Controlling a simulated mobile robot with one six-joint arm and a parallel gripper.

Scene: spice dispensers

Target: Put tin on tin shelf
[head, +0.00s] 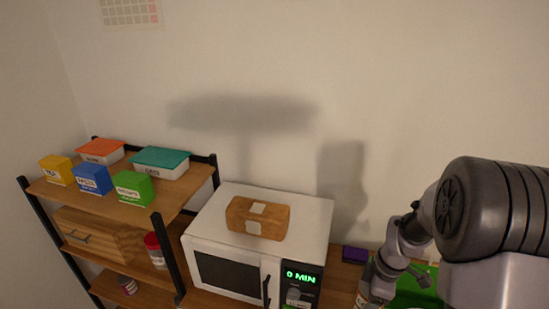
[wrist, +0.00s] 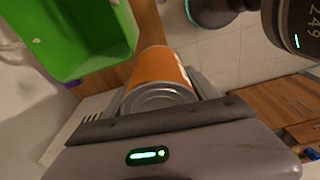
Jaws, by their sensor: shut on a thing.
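My gripper (wrist: 160,88) is shut on a tin (wrist: 158,70) with an orange wrap and a bare metal end, seen between the fingers in the wrist view. In the head view my gripper is low at the right, right of the microwave, and the tin is mostly hidden by the arm and frame edge. A wooden rack with black posts (head: 164,254) stands at the left. A red-lidded jar (head: 154,248) and another small jar (head: 127,285) stand on its lower levels. I cannot tell which level is the tin shelf.
Coloured boxes (head: 92,179) and lidded tubs (head: 160,162) fill much of the rack's top. A green bin (wrist: 75,40) is beside my gripper.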

